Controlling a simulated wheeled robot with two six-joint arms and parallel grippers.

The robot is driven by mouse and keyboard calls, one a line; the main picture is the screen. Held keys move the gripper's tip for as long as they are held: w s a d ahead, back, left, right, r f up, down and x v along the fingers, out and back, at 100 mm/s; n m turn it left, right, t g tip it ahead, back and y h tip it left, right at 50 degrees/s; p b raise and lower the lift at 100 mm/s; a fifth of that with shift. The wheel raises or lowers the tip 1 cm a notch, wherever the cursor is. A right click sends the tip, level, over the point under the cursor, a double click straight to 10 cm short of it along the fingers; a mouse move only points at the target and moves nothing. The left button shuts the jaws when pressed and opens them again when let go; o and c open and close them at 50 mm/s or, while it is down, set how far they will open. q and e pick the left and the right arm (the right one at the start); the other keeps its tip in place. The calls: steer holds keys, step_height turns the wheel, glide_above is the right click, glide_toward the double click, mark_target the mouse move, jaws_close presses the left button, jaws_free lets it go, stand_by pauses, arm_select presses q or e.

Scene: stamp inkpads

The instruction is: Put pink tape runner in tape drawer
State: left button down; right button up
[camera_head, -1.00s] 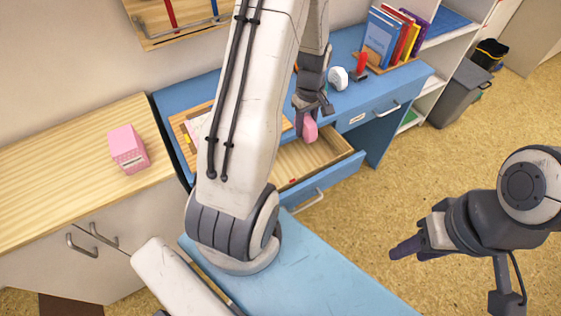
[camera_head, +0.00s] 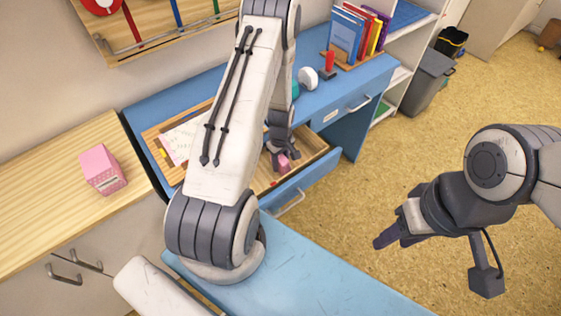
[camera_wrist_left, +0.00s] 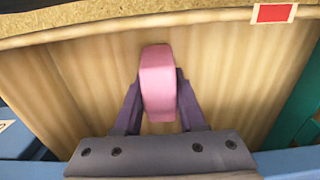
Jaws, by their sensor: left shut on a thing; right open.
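The pink tape runner (camera_head: 284,163) is between the fingers of my left gripper (camera_head: 283,152), which is shut on it. It also shows in the left wrist view (camera_wrist_left: 158,82), with a finger on each side and the wooden drawer floor behind it. The open drawer (camera_head: 313,172) has a blue front and a wooden inside. The runner is at or just above the drawer's inside; I cannot tell whether it touches the floor. My right gripper (camera_head: 392,237) is open and empty above the floor at the right, away from the desk.
A pink box (camera_head: 103,170) stands on the wooden cabinet at the left. A wooden tray with papers (camera_head: 180,142), a tape dispenser (camera_head: 308,78), a red stamp (camera_head: 328,64) and upright books (camera_head: 358,32) stand on the blue desk. A red mark (camera_wrist_left: 273,13) is at the drawer's edge.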

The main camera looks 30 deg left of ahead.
arm_select(q)
steer(key=shift+f, duration=0.2)
steer(key=shift+c, duration=2.4)
jaws_free()
steer(key=shift+r, duration=0.1)
